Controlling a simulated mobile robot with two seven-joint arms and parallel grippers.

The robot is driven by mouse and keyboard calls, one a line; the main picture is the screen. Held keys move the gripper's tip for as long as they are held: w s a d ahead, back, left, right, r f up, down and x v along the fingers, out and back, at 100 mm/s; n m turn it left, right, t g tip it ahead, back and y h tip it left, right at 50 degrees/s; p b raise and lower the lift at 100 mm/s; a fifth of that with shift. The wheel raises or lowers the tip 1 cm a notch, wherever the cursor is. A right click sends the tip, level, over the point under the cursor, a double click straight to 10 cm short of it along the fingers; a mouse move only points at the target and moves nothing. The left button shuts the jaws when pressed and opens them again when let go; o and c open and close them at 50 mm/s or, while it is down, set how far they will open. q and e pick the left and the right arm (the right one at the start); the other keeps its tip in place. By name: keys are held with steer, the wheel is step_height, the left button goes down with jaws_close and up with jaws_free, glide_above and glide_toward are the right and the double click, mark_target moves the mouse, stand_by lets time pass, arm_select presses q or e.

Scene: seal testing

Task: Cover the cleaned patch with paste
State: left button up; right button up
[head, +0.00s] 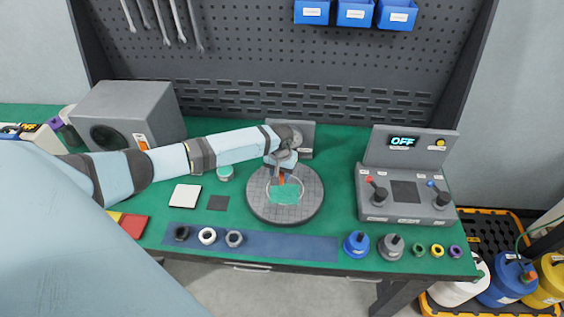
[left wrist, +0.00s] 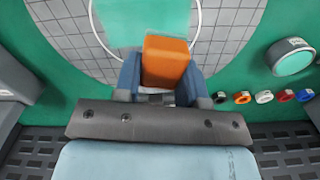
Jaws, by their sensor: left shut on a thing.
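A round grey gridded plate (head: 258,203) lies on the green bench. A teal patch (head: 284,194) covers part of its middle, inside a thin white ring; the patch also shows at the top of the left wrist view (left wrist: 118,25). My left gripper (head: 281,166) is above the plate's far half, shut on an orange block-shaped tool (left wrist: 166,62). The tool's far end is hidden, and I cannot tell whether it touches the patch. A small round container with a teal top (head: 225,172) stands left of the plate. My right gripper is out of view.
A control box (head: 407,198) reading OFF stands to the right. A grey box (head: 128,112) stands at the back left. A blue strip (head: 290,245) with several rings lies in front of the plate. Blue and grey knobbed pieces (head: 357,243) stand at the front right.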

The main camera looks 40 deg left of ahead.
arm_select(q)
step_height(320, 180, up, 3)
steer(key=shift+a+f+p, duration=0.15)
steer(key=shift+p, duration=0.9)
steer(key=shift+r+p, duration=0.4)
steer(key=shift+r, duration=0.1)
steer(key=shift+f, duration=0.1)
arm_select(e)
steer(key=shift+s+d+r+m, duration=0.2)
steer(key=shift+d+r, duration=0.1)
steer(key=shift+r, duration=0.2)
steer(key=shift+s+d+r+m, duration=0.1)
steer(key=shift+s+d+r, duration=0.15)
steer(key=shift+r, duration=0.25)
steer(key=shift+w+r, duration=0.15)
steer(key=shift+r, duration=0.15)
